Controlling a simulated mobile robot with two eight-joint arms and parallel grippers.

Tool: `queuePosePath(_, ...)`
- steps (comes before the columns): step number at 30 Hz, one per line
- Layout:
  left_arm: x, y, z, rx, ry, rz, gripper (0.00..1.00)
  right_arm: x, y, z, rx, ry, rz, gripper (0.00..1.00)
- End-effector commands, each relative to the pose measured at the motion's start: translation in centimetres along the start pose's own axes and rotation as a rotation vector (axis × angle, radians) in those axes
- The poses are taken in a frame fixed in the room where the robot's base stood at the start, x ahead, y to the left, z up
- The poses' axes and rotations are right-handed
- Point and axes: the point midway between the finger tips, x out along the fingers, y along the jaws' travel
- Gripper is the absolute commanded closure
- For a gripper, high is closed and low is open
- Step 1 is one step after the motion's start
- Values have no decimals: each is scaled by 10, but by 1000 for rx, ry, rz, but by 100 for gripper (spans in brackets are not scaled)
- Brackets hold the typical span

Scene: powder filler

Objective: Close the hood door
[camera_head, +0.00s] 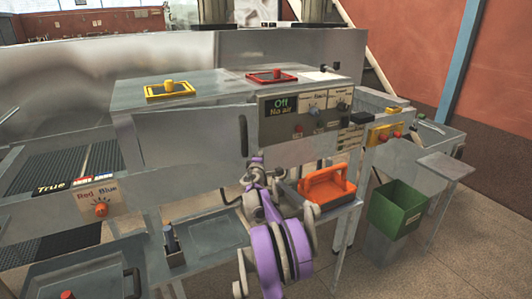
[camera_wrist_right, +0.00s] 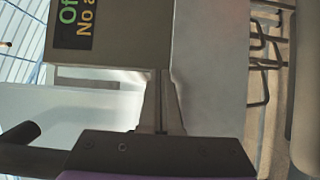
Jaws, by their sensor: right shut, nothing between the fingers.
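The hood door (camera_head: 190,142) is the grey panel on the front of the metal hood box, with a black upright handle (camera_head: 243,135) at its right edge. Its top right corner reaches the control panel's left side; I cannot tell whether a gap remains behind it. My right gripper (camera_head: 256,162) is just below and right of the handle, in front of the door's right edge. In the right wrist view its fingers (camera_wrist_right: 160,112) are together and empty, with the pale door (camera_wrist_right: 95,105) to their left and the handle (camera_wrist_right: 22,132) at lower left. My left gripper is not in view.
The control panel (camera_head: 300,112) reads "Off No air" and sits directly right of the door. A green bin (camera_head: 397,208) is farther right.

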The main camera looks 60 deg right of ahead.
Motion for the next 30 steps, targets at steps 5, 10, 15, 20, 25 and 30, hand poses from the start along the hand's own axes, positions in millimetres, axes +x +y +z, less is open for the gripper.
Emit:
queuePosePath(5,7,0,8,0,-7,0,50,-18,-1,48,-1,-8,0,100)
queuePosePath(10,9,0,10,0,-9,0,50,-30,0,77,-1,-9,1,100)
queuePosePath(15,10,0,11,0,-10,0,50,-36,0,92,1,-9,1,100)
queuePosePath(20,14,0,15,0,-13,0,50,-46,-6,90,84,5,-26,100)
queuePosePath(25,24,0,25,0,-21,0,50,-73,-19,72,352,52,-99,100)
queuePosePath(30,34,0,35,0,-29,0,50,-107,-25,49,684,113,-165,100)
